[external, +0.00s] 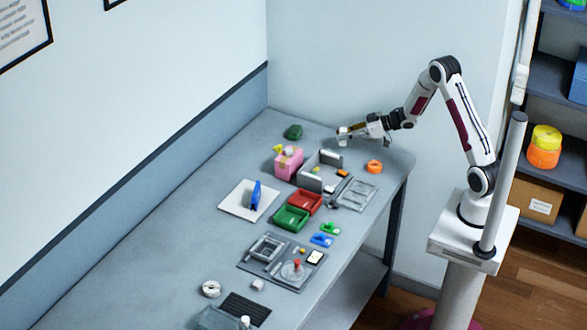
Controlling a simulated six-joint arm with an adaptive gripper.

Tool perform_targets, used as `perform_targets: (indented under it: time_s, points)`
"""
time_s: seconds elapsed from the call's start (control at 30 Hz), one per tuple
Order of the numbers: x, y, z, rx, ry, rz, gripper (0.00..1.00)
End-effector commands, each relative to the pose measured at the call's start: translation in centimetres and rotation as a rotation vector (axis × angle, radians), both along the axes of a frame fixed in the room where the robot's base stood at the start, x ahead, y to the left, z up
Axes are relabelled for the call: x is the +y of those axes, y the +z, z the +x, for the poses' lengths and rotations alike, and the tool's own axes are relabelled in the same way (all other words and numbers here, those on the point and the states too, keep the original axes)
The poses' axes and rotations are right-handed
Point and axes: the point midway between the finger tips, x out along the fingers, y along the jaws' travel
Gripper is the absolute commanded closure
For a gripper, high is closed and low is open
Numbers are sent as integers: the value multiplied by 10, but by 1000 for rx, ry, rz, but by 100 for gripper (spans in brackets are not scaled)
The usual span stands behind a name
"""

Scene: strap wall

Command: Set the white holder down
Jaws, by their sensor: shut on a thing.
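My gripper (356,131) is at the far right part of the grey table, past the open grey box. It is shut on a small white thing at its tip, which looks like the white holder (343,134). The holder is small in this view, and the fingers partly cover it. I cannot tell whether it touches the table (190,218) or hangs a little above it.
The grey box (309,181) with upright flaps, a pink box (288,164) and an orange piece (375,167) stand near the gripper. A dark green object (293,132) sits further back. Red (305,202) and green (291,218) trays lie nearer. The table's left side is clear.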

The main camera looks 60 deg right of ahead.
Motion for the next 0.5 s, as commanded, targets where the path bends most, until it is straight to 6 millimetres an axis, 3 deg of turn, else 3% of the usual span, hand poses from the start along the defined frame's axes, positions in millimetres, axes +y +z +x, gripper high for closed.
perform_targets:
  time_s: [0.3, 0.5]
  points:
    - [0, -28, 0, 1, 1, 1, 100]
    - [0, -33, 0, -1, -1, 0, 100]
